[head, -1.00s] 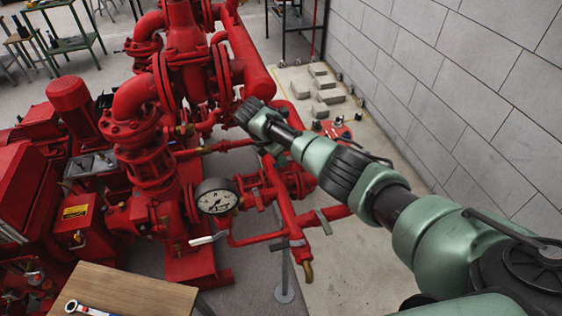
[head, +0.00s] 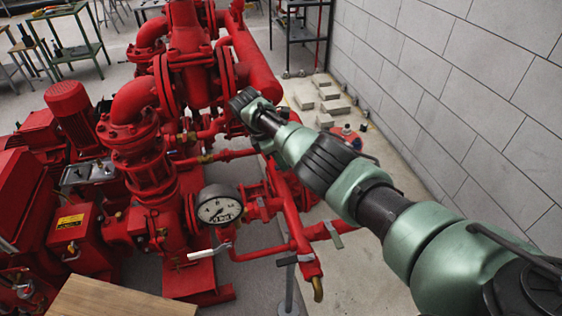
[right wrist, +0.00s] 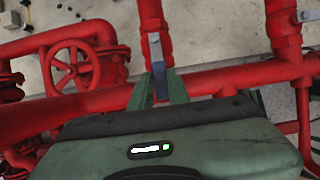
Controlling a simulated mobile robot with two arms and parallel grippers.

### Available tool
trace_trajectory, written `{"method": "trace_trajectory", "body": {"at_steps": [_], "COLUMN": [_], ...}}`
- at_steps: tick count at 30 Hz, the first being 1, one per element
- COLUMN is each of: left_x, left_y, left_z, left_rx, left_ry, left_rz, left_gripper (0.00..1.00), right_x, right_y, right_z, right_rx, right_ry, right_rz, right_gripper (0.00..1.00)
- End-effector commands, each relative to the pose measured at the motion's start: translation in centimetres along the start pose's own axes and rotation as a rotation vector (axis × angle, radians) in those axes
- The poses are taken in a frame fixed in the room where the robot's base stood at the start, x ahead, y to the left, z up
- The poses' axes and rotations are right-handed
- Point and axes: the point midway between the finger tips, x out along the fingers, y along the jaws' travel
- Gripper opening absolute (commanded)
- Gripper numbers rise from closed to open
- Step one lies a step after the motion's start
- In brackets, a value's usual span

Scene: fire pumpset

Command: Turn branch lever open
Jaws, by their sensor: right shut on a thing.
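In the right wrist view, a short grey lever (right wrist: 157,68) stands on a red branch pipe (right wrist: 151,22). The green fingers of my right gripper (right wrist: 158,88) are on either side of the lever and shut on it. The lever looks roughly in line with its branch pipe. In the head view, my right gripper (head: 245,103) reaches in among the red pipes, and the held lever is hidden there. My left gripper is not in view.
A red handwheel (right wrist: 73,67) is left of the fingers. A block wall (head: 470,110) bounds the right side.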

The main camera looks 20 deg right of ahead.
Motion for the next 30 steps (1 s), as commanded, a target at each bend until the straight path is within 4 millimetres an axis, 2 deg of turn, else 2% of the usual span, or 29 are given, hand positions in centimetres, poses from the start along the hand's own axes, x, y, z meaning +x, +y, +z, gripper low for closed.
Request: {"method": "trace_trajectory", "body": {"at_steps": [6,7,9,20,23,30], "left_x": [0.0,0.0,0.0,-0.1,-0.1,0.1], "left_y": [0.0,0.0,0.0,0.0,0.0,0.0], "left_z": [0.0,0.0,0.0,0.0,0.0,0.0], "left_rx": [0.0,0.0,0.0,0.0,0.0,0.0], "left_ry": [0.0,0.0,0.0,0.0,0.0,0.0], "left_rz": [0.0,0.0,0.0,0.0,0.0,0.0], "left_gripper": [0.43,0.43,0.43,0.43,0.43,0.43], "right_x": [-0.2,-0.2,-0.2,-0.4,-1.5,-5.6], "right_y": [0.2,0.2,0.2,0.1,0.2,0.2], "right_z": [0.2,0.2,0.2,0.1,0.0,0.1], "right_rx": [0.004,0.004,0.004,0.001,0.0,0.002], "right_ry": [-0.001,-0.001,-0.001,0.0,0.001,0.001], "right_rz": [0.006,0.006,0.006,0.003,0.006,0.007], "right_gripper": [0.0,0.19,0.39,0.39,0.39,0.39]}}
